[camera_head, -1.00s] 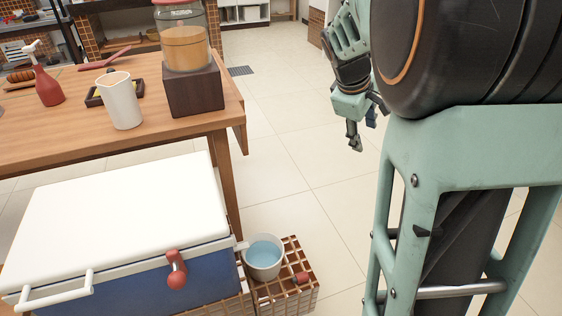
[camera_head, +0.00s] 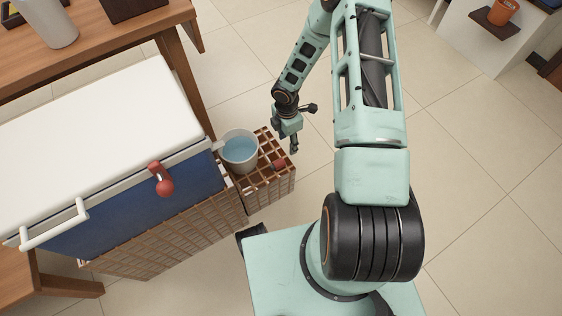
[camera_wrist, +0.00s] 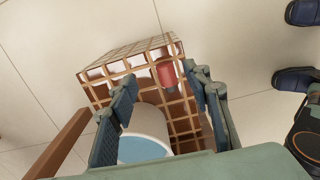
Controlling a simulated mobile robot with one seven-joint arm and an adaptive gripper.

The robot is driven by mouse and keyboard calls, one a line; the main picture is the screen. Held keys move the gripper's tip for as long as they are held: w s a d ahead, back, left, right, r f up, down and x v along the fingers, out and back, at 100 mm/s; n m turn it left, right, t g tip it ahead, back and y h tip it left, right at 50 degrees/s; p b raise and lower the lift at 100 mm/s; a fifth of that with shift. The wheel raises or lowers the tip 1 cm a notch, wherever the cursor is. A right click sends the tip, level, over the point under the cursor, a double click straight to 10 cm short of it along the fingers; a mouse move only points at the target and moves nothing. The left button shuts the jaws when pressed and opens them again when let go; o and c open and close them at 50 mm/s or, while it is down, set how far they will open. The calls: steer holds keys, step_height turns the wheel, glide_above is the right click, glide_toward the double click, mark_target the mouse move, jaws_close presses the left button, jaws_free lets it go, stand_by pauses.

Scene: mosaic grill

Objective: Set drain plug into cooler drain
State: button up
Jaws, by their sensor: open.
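The blue cooler (camera_head: 125,212) with its white lid (camera_head: 90,115) and red latch (camera_head: 161,180) stands at the left in the head view. A short white spout (camera_head: 218,146), which looks like the drain, sticks out of its right end towards the bucket. A small red plug (camera_head: 279,164) lies on the tiled block beside the bucket; in the wrist view the red plug (camera_wrist: 166,75) shows as a short cylinder between my fingers in the picture. My gripper (camera_head: 293,146) is open and empty, above and just behind the plug, apart from it.
A white bucket of water (camera_head: 239,150) stands on the tiled block (camera_head: 270,190), close to the plug. A wooden table (camera_head: 110,45) stands behind the cooler, its leg near the bucket.

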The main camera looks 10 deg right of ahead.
mark_target(283, 160)
steer(key=f+b, duration=0.1)
steer(key=f, duration=0.3)
steer(key=a+f+b, duration=0.1)
steer(key=f+b, duration=0.1)
steer(key=f, duration=0.2)
steer(key=s+a+f+b, duration=0.1)
steer(key=f, duration=0.2)
steer(key=shift+f, duration=0.4)
steer(key=shift+r, duration=0.1)
jaws_close()
steer(key=shift+r, duration=0.15)
